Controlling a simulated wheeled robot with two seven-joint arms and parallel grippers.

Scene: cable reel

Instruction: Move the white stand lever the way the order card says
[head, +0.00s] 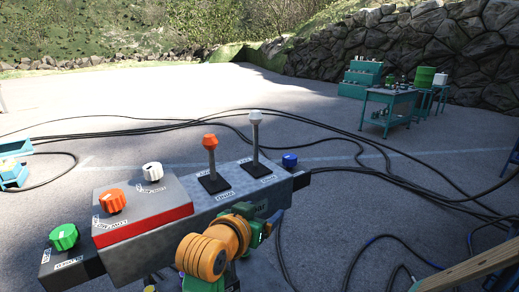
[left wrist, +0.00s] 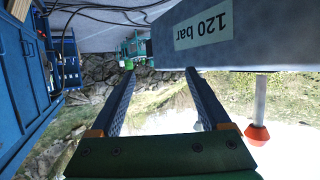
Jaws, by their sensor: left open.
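The white-topped lever (head: 255,132) stands nearly upright on a dark base plate at the right part of the grey control console (head: 226,203). An orange-topped lever (head: 210,158) stands to its left and also shows upside down in the left wrist view (left wrist: 258,128). My left gripper (head: 267,226) is at the console's near side, below and in front of the white lever, apart from it. In the left wrist view its two fingers (left wrist: 160,74) are spread with nothing between them. The white lever is out of that view. No order card is readable. My right gripper is not in view.
A red-sided box with an orange knob (head: 112,200) and a white knob (head: 152,171) sits on the console's left. A green knob (head: 64,237) and a blue knob (head: 290,160) flank it. Black cables (head: 330,140) cross the ground. A workbench (head: 388,108) stands far right.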

